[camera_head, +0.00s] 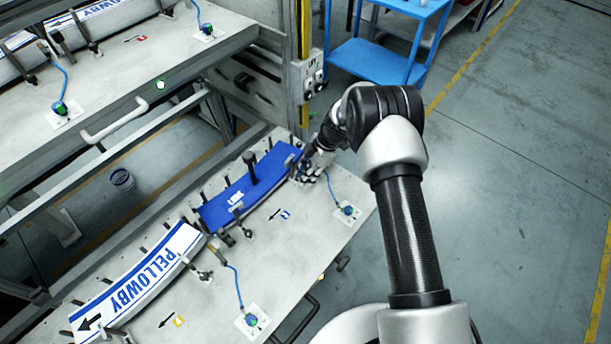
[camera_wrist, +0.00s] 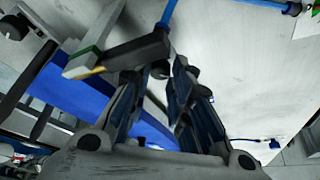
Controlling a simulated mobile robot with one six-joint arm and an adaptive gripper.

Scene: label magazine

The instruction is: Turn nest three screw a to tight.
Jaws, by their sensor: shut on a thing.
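My gripper (camera_head: 306,172) is at the right end of the blue label stack (camera_head: 236,188) on the lower shelf. In the wrist view my gripper (camera_wrist: 158,78) has its two fingers on either side of a dark screw knob (camera_wrist: 139,52) and is shut on it. The knob sits by a grey bracket (camera_wrist: 88,48) with a yellow edge, next to the blue stack (camera_wrist: 64,88). My fingers hide part of the knob, and my wrist hides it in the head view. No nest number or screw letter is readable, nor is the screw's tightness.
A white PELLOWBY stack (camera_head: 148,264) lies to the left on the same shelf. Dark posts and clamps stand around both stacks. Blue cables run to round fittings (camera_head: 348,210). The floor at right is clear.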

